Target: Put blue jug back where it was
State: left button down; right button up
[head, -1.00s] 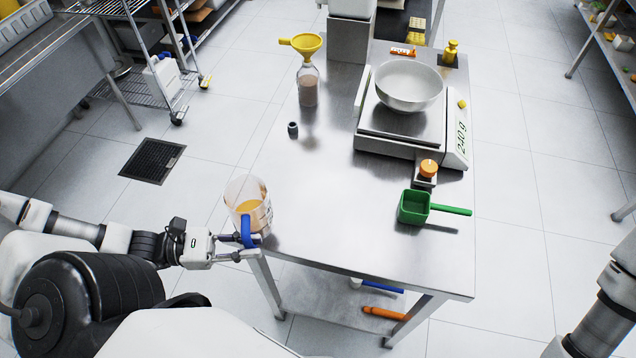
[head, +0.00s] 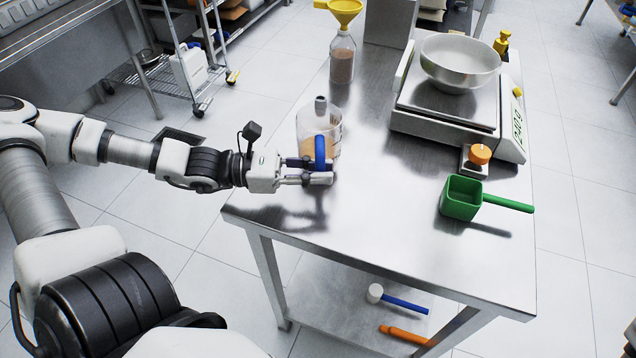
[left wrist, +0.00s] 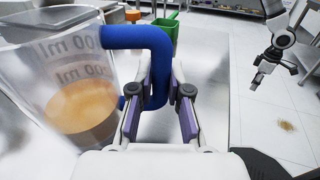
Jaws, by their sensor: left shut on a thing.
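The clear measuring jug (head: 306,126) with a blue handle (head: 320,152) holds an orange-brown content. In the head view it is over the left part of the steel table; a shadow lies nearer the front, and I cannot tell how high the base is. My left gripper (head: 326,172) is shut on the blue handle. In the left wrist view the jug (left wrist: 75,85) fills the left side, with its handle (left wrist: 135,37) at the fingers (left wrist: 160,95). My right gripper (left wrist: 273,75) shows there at the right, empty with fingers apart.
The steel table (head: 370,220) is clear in front. A small dark grey weight (head: 320,102) shows behind the jug. Farther back stands a bottle (head: 342,58) with a yellow funnel (head: 345,8). To the right are a scale (head: 445,122) with a bowl (head: 460,60), and a green scoop (head: 462,197).

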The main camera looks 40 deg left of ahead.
pick_arm(q)
notch_tip(320, 180, down, 2)
jog(key=shift+f+b, duration=0.2)
jog(key=shift+b, duration=0.3)
jog(key=shift+r, duration=0.15)
jog(key=c, duration=1.1)
grip_release()
pick_arm(e)
notch_tip(320, 180, down, 2)
jog(key=shift+f, duration=0.15)
